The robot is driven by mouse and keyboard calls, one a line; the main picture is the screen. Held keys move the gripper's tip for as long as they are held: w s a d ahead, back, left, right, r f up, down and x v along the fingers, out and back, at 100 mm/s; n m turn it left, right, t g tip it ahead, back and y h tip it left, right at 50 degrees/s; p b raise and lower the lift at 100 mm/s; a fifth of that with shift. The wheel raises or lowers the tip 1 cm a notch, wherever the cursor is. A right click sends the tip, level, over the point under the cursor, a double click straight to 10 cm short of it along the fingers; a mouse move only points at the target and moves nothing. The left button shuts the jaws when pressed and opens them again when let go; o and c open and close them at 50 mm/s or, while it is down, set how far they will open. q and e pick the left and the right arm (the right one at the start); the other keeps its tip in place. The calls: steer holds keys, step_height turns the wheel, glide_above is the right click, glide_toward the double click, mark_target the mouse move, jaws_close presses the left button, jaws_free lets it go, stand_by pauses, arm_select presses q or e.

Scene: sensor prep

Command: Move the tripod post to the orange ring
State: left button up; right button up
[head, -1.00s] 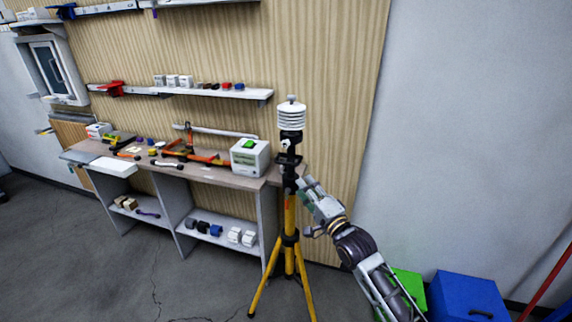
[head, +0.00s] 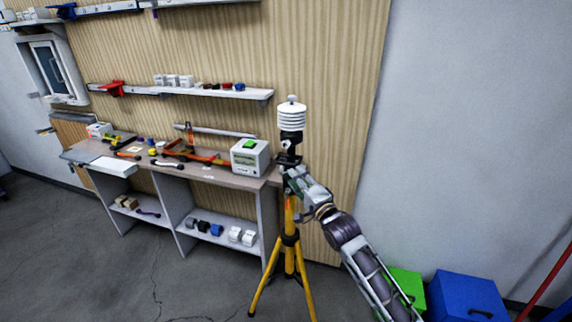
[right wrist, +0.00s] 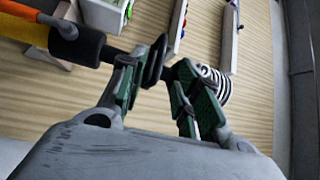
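The tripod post (head: 290,256) stands upright on the floor, with yellow legs, a black collar and a white ribbed sensor (head: 292,118) on top. My right gripper (head: 288,176) is at the black upper part of the post, just below the sensor. In the right wrist view, the green-padded fingers of my right gripper (right wrist: 155,72) are spread apart, with a black part of the post (right wrist: 155,60) between their tips. I cannot tell whether they touch it. I do not make out an orange ring. My left gripper is out of view.
A workbench (head: 215,172) stands behind and left of the tripod, with a white box (head: 250,158) near its right end. A green bin (head: 407,283) and a blue bin (head: 467,297) stand at lower right. The floor left of the tripod is clear.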

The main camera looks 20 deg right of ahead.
mark_target(286, 164)
steer(key=shift+p+x, duration=0.35)
steer(key=shift+x, duration=3.85)
jaws_close()
